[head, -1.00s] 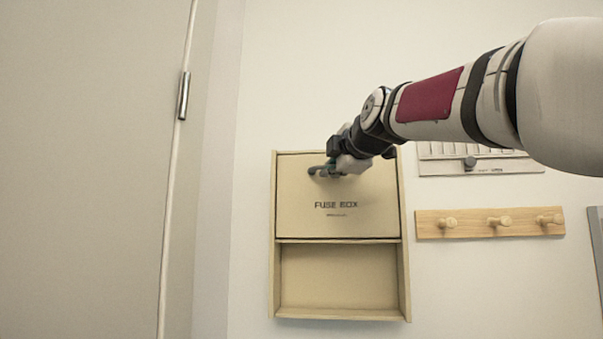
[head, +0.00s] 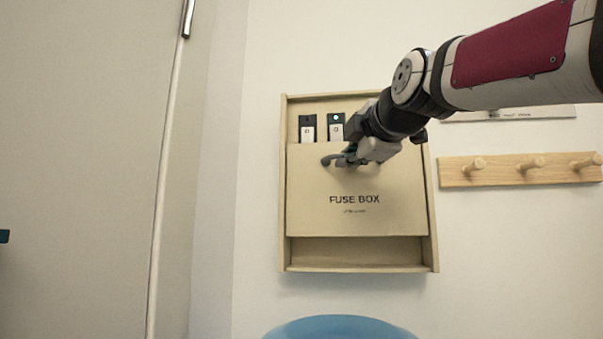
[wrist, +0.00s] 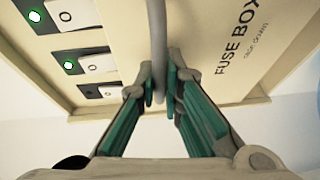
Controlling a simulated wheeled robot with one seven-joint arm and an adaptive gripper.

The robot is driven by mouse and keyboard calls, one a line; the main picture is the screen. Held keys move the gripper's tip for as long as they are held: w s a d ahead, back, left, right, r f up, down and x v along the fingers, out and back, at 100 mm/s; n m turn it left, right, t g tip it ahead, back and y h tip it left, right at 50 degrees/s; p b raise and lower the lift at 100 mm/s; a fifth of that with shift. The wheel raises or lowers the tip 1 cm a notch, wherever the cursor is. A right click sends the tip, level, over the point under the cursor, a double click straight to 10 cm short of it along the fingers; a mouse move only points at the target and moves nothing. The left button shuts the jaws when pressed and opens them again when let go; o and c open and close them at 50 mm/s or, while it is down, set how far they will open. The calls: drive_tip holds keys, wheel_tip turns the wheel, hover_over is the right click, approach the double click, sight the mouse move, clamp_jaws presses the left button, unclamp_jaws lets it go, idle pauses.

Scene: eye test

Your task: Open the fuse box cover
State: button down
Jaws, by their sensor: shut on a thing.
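The fuse box (head: 433,215) hangs on the wall in the head view. Its beige cover (head: 310,205), marked "FUSE BOX", sits partway down the frame. Switches (head: 308,128) show above the cover's top edge, and a narrow open strip shows below it. My gripper (head: 345,158) is at the upper part of the cover, shut on the grey handle (head: 331,160). In the wrist view the handle (wrist: 159,50) runs between the green-padded fingers (wrist: 160,88). Several switches (wrist: 68,15), some with green lights, show there on the left. My arm hides the box's upper right.
A wooden peg rail (head: 510,170) is on the wall to the right, with a panel partly behind my arm above it. A grey door (head: 90,170) stands at the left. A blue rounded thing (head: 340,328) is at the bottom edge.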

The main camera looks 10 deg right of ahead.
sight(343, 185)
drive_tip(key=shift+f+b, duration=1.8)
drive_tip(key=shift+f, duration=0.5)
drive_tip(key=c, duration=1.7)
unclamp_jaws()
drive_tip(key=s+d+r, duration=0.1)
drive_tip(key=s, duration=1.1)
